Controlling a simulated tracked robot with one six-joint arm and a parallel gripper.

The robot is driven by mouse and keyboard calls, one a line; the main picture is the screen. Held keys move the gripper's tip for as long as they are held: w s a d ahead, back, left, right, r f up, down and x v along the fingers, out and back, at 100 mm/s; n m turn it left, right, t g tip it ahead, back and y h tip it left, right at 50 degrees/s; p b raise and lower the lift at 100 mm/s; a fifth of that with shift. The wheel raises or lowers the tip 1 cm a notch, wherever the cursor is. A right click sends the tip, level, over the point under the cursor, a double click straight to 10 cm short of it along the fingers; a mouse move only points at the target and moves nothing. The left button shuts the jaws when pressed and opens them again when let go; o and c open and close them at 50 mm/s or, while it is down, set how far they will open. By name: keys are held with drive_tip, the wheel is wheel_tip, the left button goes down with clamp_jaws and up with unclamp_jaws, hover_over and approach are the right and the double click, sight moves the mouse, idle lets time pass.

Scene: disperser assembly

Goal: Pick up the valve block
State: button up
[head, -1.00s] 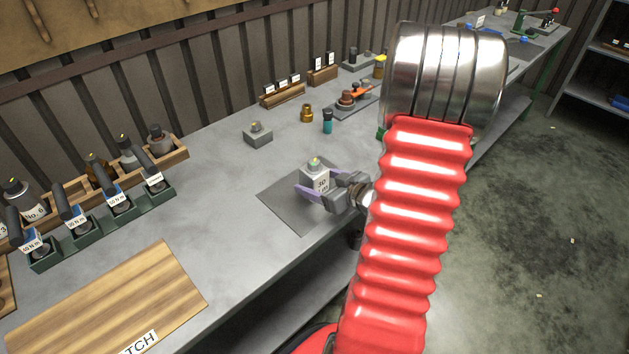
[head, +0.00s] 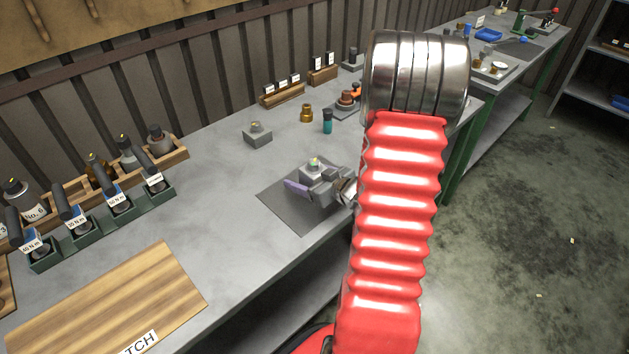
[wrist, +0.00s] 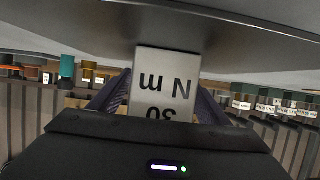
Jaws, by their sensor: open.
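The valve block, which I take to be the pale block (head: 313,166) with a green-yellow spot on top, stands on the dark grey mat (head: 279,204) on the bench. In the wrist view, its white face (wrist: 160,85) reads "30 N m" upside down. My gripper (head: 308,186) is at the block's near side, hiding its lower part in the head view. The purple fingers (wrist: 155,100) are open, one on each side of the block. Whether either finger touches it I cannot tell.
A smaller grey block (head: 257,134) with a fitting on top stands behind the mat. A brass part (head: 307,113) and a teal bottle (head: 327,122) stand farther back. A green rack (head: 99,226) of torque tools is at left. Bench between is clear.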

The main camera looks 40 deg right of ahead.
drive_tip(key=shift+c, duration=0.7)
clamp_jaws()
